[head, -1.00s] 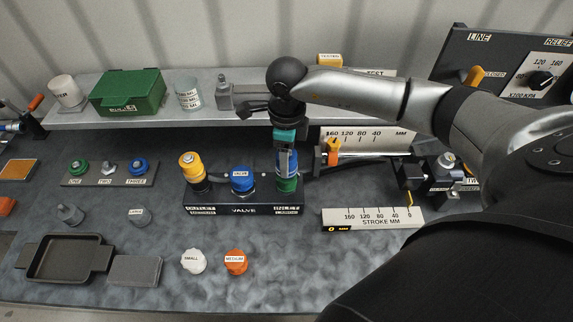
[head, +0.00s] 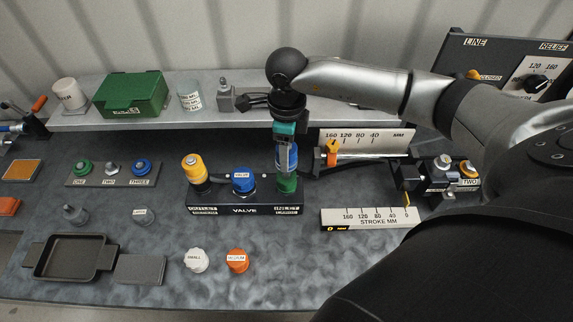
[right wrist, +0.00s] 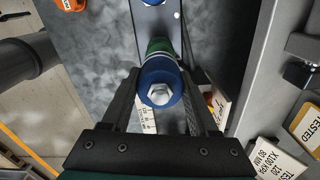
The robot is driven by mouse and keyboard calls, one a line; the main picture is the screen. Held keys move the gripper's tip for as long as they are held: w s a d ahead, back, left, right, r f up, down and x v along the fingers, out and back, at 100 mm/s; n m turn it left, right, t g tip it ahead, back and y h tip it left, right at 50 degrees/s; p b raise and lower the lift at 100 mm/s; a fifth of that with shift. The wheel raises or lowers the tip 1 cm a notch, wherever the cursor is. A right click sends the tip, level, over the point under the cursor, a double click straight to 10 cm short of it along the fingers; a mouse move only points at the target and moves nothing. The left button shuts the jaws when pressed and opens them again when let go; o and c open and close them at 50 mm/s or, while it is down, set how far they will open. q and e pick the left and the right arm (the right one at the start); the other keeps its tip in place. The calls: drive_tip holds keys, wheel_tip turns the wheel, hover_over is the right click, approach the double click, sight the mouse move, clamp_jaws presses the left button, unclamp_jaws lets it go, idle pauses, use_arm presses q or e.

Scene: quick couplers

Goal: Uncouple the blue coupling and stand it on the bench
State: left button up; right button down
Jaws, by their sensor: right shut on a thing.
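The blue coupling (head: 287,158) is upright at the inlet end of the valve block (head: 245,210), above a green collar (head: 287,184). My right gripper (head: 286,150) comes down over it from above and is shut on it. In the right wrist view, the blue coupling (right wrist: 161,84) shows its hex end between the two fingers, with a green part behind it. Whether a gap separates the coupling from the green collar I cannot tell. My left gripper is not in view.
A blue valve knob (head: 243,182) and a yellow-capped outlet fitting (head: 194,168) stand left of the coupling. A stroke scale (head: 370,217) lies to the right. White (head: 196,260) and orange (head: 238,261) caps lie in front. The bench between the caps and scale is clear.

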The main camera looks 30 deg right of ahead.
drive_tip(key=shift+r, duration=0.15)
drive_tip(key=shift+r+p, duration=1.4)
drive_tip(key=shift+r, duration=0.5)
drive_tip(key=shift+f, duration=0.1)
drive_tip(key=shift+s+d+f, duration=0.15)
drive_tip(key=shift+s+f, duration=0.05)
drive_tip(key=shift+s, duration=0.25)
drive_tip(key=s+d+f, duration=0.2)
drive_tip(key=s+f, duration=0.1)
drive_tip(key=s, duration=0.6)
drive_tip(key=s+d+f, duration=0.2)
drive_tip(key=s+f, duration=0.2)
drive_tip(key=s, duration=0.4)
drive_tip(key=s+d+f, duration=0.2)
drive_tip(key=s+f, duration=0.2)
drive_tip(key=s, duration=0.5)
drive_tip(key=shift+s+d+f, duration=0.15)
drive_tip(key=shift+s, duration=0.2)
drive_tip(key=shift+f, duration=0.15)
drive_tip(key=shift+f+b, duration=2.55)
drive_tip(key=shift+f, duration=1.1)
drive_tip(key=shift+f+b, duration=0.4)
drive_tip(key=shift+f, duration=0.25)
